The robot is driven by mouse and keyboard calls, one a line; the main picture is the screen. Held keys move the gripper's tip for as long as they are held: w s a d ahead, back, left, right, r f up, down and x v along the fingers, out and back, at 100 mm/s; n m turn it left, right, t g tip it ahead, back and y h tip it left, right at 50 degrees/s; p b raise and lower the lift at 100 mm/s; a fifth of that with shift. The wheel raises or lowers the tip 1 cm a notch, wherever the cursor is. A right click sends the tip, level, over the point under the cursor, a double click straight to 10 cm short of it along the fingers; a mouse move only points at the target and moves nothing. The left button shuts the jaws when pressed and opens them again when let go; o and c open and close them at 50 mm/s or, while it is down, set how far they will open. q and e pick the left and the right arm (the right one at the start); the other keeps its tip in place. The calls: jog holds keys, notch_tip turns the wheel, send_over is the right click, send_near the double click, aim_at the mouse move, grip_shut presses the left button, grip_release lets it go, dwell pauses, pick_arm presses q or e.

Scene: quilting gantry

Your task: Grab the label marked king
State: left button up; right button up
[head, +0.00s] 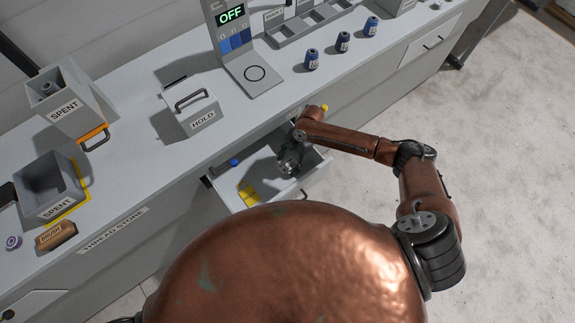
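An open drawer (225,199) juts from the counter front. In it lie yellow pieces (248,193) that look like labels, and a small blue round item (234,162). I cannot read any king marking on them. My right gripper (287,168) points down inside the drawer's right half, to the right of the yellow pieces and apart from them. Its fingers are small and dark, so I cannot tell whether they are open or shut or hold anything. My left gripper is not in view.
On the counter (130,100) stand a HOLD box (190,110), two SPENT bins (70,105), a brown block (57,235), a device reading OFF (232,45), and blue spools (343,42) by a grey tray (315,22). The floor (500,150) at right is clear.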

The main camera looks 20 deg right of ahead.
jog(key=shift+s+f, duration=0.1)
jog(key=c, duration=0.9)
